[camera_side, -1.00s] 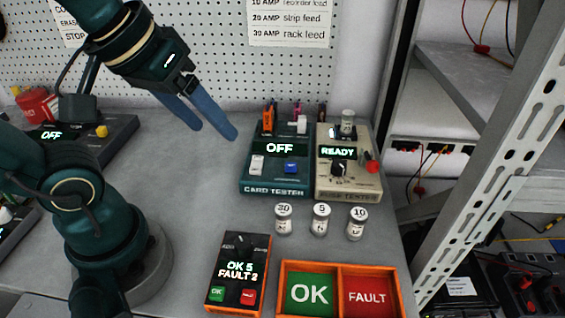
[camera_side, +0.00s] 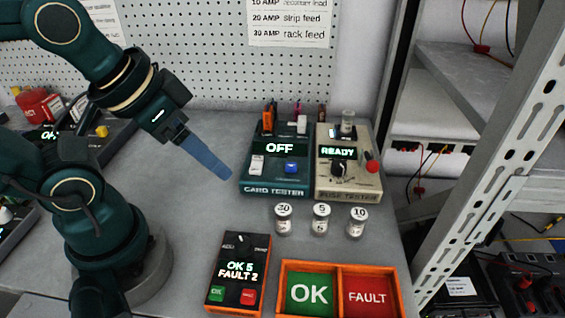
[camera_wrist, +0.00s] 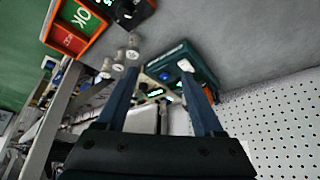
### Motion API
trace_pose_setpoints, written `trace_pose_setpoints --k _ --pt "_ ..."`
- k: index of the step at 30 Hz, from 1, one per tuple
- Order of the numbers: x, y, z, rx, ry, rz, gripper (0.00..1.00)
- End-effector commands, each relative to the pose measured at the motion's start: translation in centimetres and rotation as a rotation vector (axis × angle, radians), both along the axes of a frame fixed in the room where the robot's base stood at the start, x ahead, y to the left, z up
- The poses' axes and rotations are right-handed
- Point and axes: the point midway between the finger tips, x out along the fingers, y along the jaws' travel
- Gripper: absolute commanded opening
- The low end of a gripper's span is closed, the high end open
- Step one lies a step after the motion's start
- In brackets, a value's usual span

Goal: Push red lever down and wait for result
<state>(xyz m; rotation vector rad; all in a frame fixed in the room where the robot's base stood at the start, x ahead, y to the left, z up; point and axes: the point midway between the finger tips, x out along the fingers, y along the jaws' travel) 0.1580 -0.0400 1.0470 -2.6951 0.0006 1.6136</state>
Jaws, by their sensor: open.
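The beige fuse tester (camera_side: 330,185) stands at the back right of the bench with its display reading READY. Its red lever (camera_side: 371,167) is at its right side. A glass-and-metal fuse (camera_side: 347,120) stands upright in the top of the tester. My gripper (camera_side: 228,176) is open and empty, to the left of the teal card tester (camera_side: 262,184) and apart from the red lever. In the wrist view my gripper (camera_wrist: 160,70) shows two spread blue fingers with the testers beyond them. The lever is not clear there.
Several items stand near: three fuses marked 30 (camera_side: 283,219), 5 (camera_side: 321,219) and 10 (camera_side: 357,222) in front of the testers, a counter box (camera_side: 238,270) reading OK 5 FAULT 2, and an orange OK/FAULT tray (camera_side: 340,290). Metal shelving (camera_side: 470,150) is at the right.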

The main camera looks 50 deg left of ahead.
Motion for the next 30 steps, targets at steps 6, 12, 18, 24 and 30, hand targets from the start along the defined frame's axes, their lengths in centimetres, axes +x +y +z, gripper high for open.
trace_pose_setpoints --k 6,12,18,24,30 --pt "0.00 0.00 0.00 0.000 0.000 0.001 0.69" --pt "0.00 0.00 0.00 0.000 0.000 0.001 0.65" --pt "0.00 0.00 0.00 0.000 0.000 0.001 0.00" --pt "0.00 0.00 0.00 0.000 0.000 0.001 0.00" --pt "0.00 0.00 0.00 0.000 0.000 0.001 0.00"
